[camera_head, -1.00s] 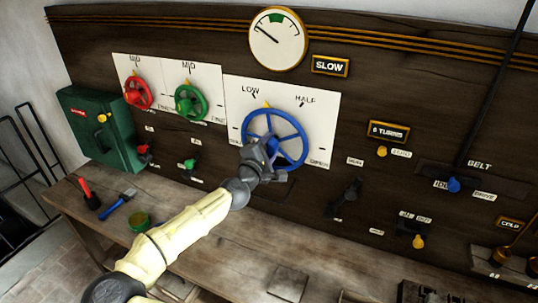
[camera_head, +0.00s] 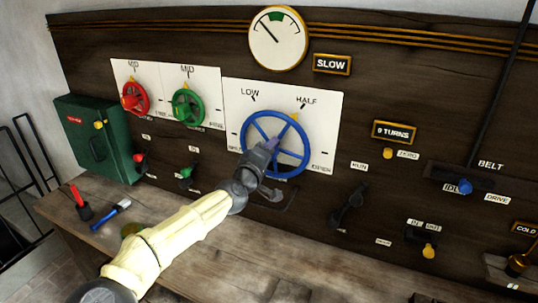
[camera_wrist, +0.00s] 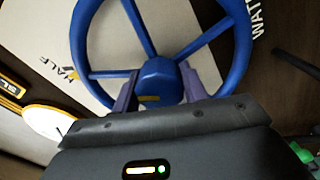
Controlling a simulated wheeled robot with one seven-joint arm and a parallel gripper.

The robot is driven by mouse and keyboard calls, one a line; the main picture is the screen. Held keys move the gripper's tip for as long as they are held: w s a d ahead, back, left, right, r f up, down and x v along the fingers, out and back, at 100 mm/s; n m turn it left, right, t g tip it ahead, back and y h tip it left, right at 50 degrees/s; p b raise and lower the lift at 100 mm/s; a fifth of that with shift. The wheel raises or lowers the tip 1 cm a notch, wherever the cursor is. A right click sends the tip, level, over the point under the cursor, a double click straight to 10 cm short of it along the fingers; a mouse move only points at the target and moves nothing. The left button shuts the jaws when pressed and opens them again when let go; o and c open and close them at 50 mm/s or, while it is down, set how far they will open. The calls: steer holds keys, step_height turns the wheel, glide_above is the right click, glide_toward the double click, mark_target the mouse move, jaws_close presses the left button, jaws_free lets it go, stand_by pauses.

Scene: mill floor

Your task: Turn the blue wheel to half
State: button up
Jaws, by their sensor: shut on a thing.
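The blue wheel (camera_head: 307,143) is mounted on a white plate (camera_head: 233,100) marked LOW and HALF in the head view. Its yellow pointer (camera_head: 294,117) is at the upper right of the rim, directed at or very close to the HALF mark (camera_head: 306,101); a small offset is hard to tell. My gripper (camera_head: 270,148) reaches the wheel's middle from the lower left. In the wrist view its two fingers (camera_wrist: 158,92) stand on either side of the wheel's hub (camera_wrist: 158,72), shut on it. The lower part of the wheel is hidden there.
A red wheel (camera_head: 133,98) and a green wheel (camera_head: 188,107) are to the left. A dark lever (camera_head: 348,207) is at lower right. A round gauge (camera_head: 278,38) hangs above. The bench (camera_head: 240,245) below holds small tools at the left.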

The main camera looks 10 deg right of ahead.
steer(key=shift+f, duration=0.1)
stand_by(0.3)
steer(key=o, duration=1)
steer(key=shift+s+a, duration=0.1)
steer(key=shift+s, duration=0.05)
steer(key=b+v, duration=0.2)
steer(key=v, duration=1.5)
steer(key=shift+b, duration=0.35)
steer(key=shift+a, duration=0.1)
